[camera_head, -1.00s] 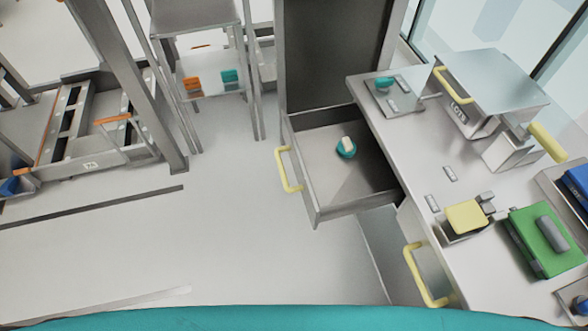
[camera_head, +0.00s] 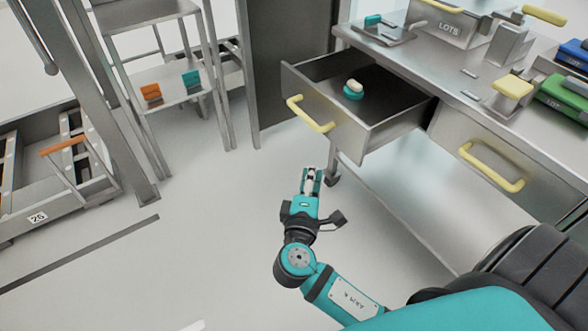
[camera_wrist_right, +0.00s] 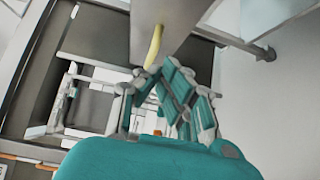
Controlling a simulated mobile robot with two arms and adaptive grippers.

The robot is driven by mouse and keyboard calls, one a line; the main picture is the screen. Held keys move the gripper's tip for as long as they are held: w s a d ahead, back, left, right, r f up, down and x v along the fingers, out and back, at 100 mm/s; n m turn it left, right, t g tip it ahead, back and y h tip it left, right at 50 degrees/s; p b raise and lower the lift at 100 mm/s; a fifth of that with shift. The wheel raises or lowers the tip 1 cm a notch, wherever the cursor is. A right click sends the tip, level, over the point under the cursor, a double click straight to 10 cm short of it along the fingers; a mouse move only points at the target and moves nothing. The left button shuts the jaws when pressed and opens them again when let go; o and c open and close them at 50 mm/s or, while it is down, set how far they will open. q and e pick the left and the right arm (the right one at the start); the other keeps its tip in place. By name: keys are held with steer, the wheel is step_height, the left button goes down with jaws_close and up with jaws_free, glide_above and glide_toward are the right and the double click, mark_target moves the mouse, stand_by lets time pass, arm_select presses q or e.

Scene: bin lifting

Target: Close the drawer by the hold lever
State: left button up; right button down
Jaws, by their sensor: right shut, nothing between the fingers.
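The open grey drawer (camera_head: 325,115) sticks out from the workbench in the head view, with a yellow hold lever (camera_head: 310,114) on its front. A small teal and white object (camera_head: 353,89) lies inside it. My right gripper (camera_head: 311,174) is shut and empty, in front of and below the drawer front, apart from the lever in the picture. In the right wrist view the yellow lever (camera_wrist_right: 154,46) shows on the drawer front (camera_wrist_right: 172,22), just beyond my right gripper's teal fingers (camera_wrist_right: 174,88). I cannot tell whether they touch. My left gripper is not in view.
A second drawer with a yellow handle (camera_head: 491,168) is shut at the right. The workbench (camera_head: 440,75) carries boxes and tools. A metal stand (camera_head: 168,85) with orange and teal items stands at the left. The floor (camera_head: 215,230) before the drawer is clear.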

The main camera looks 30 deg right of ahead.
steer(key=r, duration=0.1)
glide_toward(335, 124)
steer(key=w+a, duration=0.1)
steer(key=w, duration=0.2)
steer(key=d, duration=0.4)
steer(key=shift+w+f+p, duration=0.15)
steer(key=shift+w+p, duration=0.2)
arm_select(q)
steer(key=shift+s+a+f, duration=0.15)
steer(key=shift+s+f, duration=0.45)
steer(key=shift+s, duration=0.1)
arm_select(e)
steer(key=shift+d, duration=0.1)
